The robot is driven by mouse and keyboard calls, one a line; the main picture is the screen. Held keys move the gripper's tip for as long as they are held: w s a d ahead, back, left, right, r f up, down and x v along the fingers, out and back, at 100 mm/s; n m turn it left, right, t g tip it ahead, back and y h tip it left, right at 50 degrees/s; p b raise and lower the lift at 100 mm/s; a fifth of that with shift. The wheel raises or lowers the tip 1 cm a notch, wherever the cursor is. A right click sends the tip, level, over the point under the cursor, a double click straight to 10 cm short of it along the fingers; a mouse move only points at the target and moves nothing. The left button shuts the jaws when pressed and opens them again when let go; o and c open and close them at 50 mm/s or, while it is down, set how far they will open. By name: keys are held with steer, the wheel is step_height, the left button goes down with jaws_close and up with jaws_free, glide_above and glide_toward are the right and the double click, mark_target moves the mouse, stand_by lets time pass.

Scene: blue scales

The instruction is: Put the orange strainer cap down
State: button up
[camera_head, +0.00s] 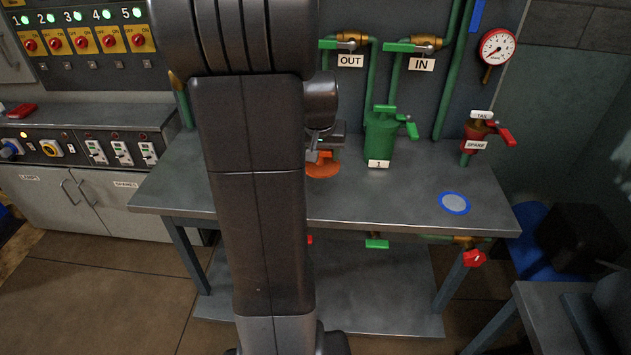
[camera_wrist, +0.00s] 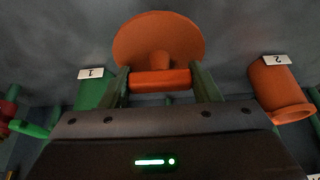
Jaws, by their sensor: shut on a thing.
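The orange strainer cap (camera_head: 323,168) is a round disc with a bar handle, partly hidden by my arm in the head view. In the wrist view the cap (camera_wrist: 158,38) is at the top centre, with its handle between my fingers. My gripper (camera_wrist: 160,80) is shut on that handle. In the head view my gripper (camera_head: 316,152) is low over the workbench, left of the green strainer body. I cannot tell whether the cap touches the bench. An orange body labelled 2 (camera_wrist: 272,85) is at the right of the wrist view; my arm hides it in the head view.
A green strainer labelled 1 (camera_head: 380,145) stands at the back. A blue-rimmed grey disc (camera_head: 454,202) lies near the right end.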

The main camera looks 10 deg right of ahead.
steer(key=shift+w+f, duration=0.15)
steer(key=shift+f, duration=0.2)
step_height(320, 180, down, 9)
steer(key=shift+f+b, duration=0.1)
steer(key=shift+b, duration=0.35)
steer(key=shift+f, duration=0.2)
steer(key=o, duration=1.3)
steer(key=shift+r, duration=0.15)
